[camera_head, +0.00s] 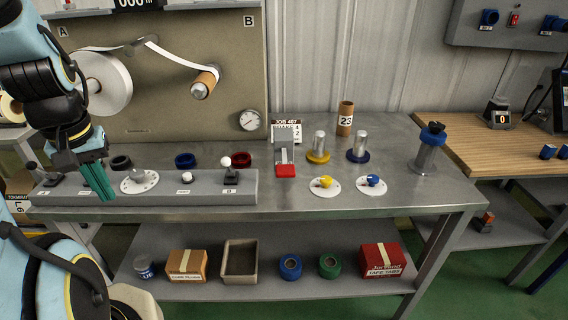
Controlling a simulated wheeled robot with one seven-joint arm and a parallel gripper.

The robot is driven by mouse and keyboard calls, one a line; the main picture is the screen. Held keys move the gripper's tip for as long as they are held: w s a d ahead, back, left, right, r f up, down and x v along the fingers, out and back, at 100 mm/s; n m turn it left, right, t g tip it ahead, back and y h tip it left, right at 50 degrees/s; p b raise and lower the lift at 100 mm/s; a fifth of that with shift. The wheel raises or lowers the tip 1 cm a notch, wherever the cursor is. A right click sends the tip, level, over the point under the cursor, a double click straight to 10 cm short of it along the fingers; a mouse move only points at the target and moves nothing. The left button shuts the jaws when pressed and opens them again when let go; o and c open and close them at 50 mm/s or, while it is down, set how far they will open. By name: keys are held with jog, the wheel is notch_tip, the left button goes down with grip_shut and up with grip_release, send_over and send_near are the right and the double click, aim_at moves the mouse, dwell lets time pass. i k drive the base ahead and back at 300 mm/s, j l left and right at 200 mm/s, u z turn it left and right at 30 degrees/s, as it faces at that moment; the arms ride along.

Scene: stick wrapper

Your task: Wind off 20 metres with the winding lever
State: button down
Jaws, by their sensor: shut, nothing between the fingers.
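My gripper (104,190) has green fingers and is shut and empty. It hangs at the left end of the grey control panel (210,199), left of the round white dial (149,186). A lever with a pale ball (226,161) stands at the panel's right end, and a dark lever (53,177) stands at its left end. Their labels are too small to read surely, so I cannot tell which is the winding lever. A white web runs from a large roll (110,85) to a core (206,81). The counter (133,4), cut off at the top, appears to show 000 m.
A white button (187,178) sits between dial and ball lever. Behind the panel lie dark, blue (185,160) and red (241,159) rings. A red-based stand (285,166) and yellow (318,155) and blue (358,153) posts stand right.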

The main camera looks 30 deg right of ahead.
aim_at(284, 169)
jog(key=k+l+u, duration=0.25)
jog(key=k+l, duration=0.15)
jog(key=k+l+u, duration=0.25)
jog(key=k, duration=0.2)
